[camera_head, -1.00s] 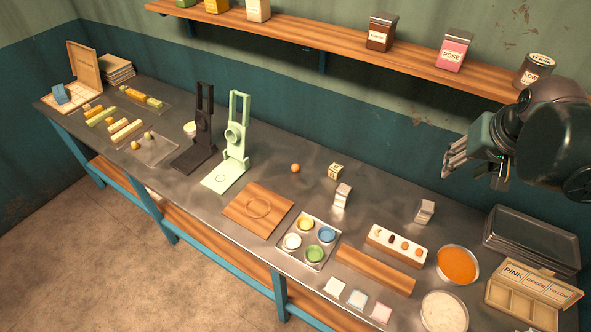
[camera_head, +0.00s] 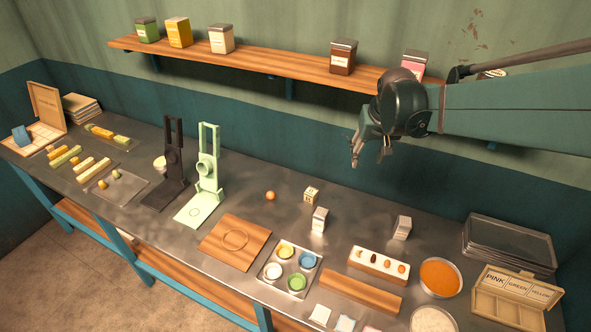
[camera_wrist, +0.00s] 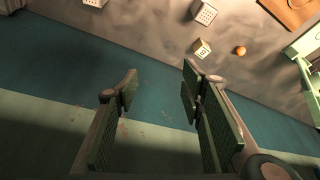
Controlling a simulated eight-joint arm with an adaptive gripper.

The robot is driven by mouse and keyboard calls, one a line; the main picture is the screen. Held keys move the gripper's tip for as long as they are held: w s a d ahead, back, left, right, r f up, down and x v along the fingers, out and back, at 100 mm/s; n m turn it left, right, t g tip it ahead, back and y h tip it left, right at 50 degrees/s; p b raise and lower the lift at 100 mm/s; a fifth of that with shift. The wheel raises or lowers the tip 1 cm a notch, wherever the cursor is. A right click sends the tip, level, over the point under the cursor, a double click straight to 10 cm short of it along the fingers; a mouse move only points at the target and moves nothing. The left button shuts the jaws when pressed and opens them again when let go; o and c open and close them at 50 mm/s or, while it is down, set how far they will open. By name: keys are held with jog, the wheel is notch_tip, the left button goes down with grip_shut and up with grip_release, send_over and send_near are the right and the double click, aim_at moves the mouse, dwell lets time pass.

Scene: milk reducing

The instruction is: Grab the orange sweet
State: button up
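The orange sweet is a small orange ball (camera_head: 270,196) lying loose on the metal table, right of the pale green stand and left of a small lettered cube. It also shows in the wrist view (camera_wrist: 240,50), near the top right. My gripper (camera_head: 370,160) is in the air in front of the back wall, above and to the right of the ball, well apart from it. In the wrist view its two fingers (camera_wrist: 155,85) are spread wide with nothing between them. Brown and orange balls also sit in a white-topped rack (camera_head: 378,263).
The lettered cube (camera_head: 311,194) and two pale boxes (camera_head: 319,220) (camera_head: 402,228) stand on the table right of the ball. The green stand (camera_head: 207,180) and a wooden board (camera_head: 235,241) lie to its left and front. A shelf (camera_head: 260,65) runs above.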

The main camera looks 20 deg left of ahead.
jog(key=w+a+f+n+g, duration=0.1)
jog(key=w+a+f, duration=0.1)
jog(key=a+f, duration=0.55)
jog(key=w+a+f+n, duration=0.15)
jog(key=a+f, duration=0.25)
jog(key=a, duration=0.7)
jog(key=n+g+h, duration=0.1)
jog(key=n+g, duration=0.1)
jog(key=n, duration=0.1)
send_over(271, 193)
jog(key=f, duration=1.2)
jog(key=shift+w+d+f, duration=0.2)
jog(key=shift+w+f, duration=0.15)
jog(key=shift+s+a+f+n+g+h, duration=0.2)
jog(key=shift+a+f+n+g+h, duration=0.05)
jog(key=shift+a+f+g+h, duration=0.1)
jog(key=shift+f, duration=0.1)
jog(key=shift+f, duration=1.15)
jog(key=shift+f, duration=0.15)
jog(key=shift+s+f, duration=0.15)
jog(key=shift+f, duration=2.3)
